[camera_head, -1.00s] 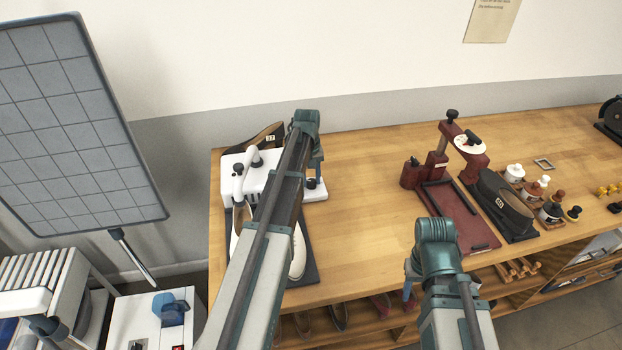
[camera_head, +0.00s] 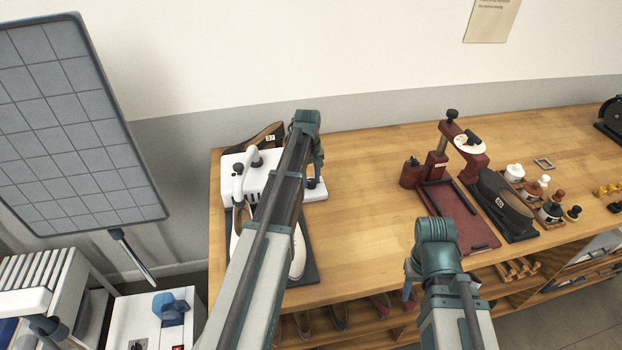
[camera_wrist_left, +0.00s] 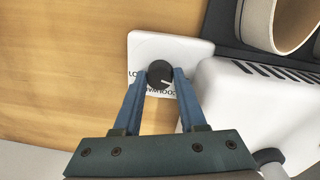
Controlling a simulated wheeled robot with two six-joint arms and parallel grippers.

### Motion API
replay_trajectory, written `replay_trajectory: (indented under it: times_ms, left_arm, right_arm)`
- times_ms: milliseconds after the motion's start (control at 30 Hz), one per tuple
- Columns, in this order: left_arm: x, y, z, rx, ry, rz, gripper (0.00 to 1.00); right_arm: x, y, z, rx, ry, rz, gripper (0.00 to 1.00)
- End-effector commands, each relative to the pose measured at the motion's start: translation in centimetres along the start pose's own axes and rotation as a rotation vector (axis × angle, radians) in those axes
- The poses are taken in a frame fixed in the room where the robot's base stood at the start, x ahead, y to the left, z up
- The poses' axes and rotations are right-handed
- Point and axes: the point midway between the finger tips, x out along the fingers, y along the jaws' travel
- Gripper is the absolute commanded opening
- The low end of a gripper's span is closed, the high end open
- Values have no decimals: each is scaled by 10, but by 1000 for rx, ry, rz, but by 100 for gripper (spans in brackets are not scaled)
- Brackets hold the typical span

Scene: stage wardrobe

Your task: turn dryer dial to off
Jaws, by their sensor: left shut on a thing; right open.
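The white shoe dryer (camera_head: 232,172) stands at the left end of the wooden bench. Its round black dial (camera_wrist_left: 159,74) has a white pointer line and sits on a small white plate (camera_wrist_left: 150,45) with lettering partly hidden by my fingers. My left gripper (camera_wrist_left: 160,82) is shut on the dial, one blue finger on each side of it. In the head view the dial (camera_head: 311,183) shows just below the left gripper. In the wrist view the pointer line points to the right. My right gripper (camera_head: 408,292) is mostly hidden behind its own arm, low at the bench's front edge, away from the dryer.
Pale shoes (camera_head: 298,255) stand on a dark mat in front of the dryer. The bench (camera_head: 370,170) between dryer and press is clear.

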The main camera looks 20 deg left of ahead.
Motion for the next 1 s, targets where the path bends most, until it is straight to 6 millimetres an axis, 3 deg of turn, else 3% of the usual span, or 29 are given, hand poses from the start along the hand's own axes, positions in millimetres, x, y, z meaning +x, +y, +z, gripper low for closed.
replay_trajectory:
  times_ms: [33,200,667,1000]
  left_arm:
    - [0,0,0,-1,0,1,43]
    - [0,0,0,-1,0,1,71]
    - [-6,0,0,0,0,0,71]
    - [-45,0,0,0,0,0,71]
  right_arm:
    - [0,0,0,0,0,0,49]
    - [0,0,0,0,0,0,49]
    - [-6,1,0,0,0,0,49]
    - [-45,4,3,0,0,0,49]
